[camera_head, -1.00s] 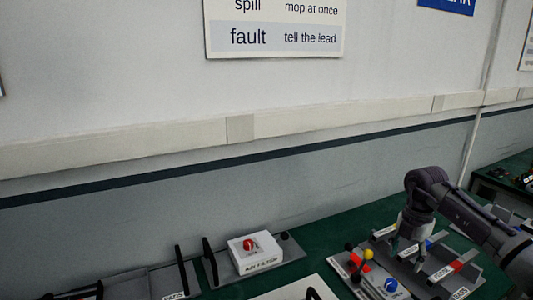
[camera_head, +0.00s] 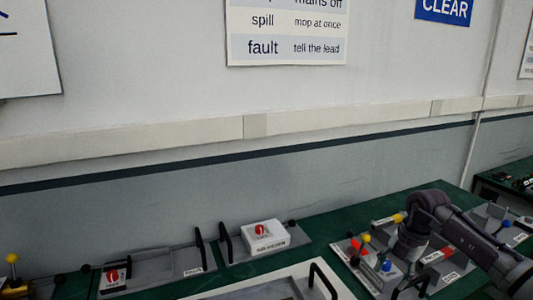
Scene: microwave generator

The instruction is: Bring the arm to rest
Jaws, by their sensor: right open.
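My right arm (camera_head: 465,235) comes in from the right, bent over a grey panel on the green bench. My right gripper (camera_head: 408,284) points down at the panel's front part, close to a blue knob (camera_head: 387,266). It is open, with no object visible between its fingers; whether it touches the panel I cannot tell. My left gripper is out of view.
Yellow (camera_head: 366,238) and red (camera_head: 356,244) knobs stand left of my wrist. A white box with a red button (camera_head: 262,237) sits on a tray at the back. A black-handled panel (camera_head: 323,280) lies in front. Green bench (camera_head: 345,212) shows bare behind.

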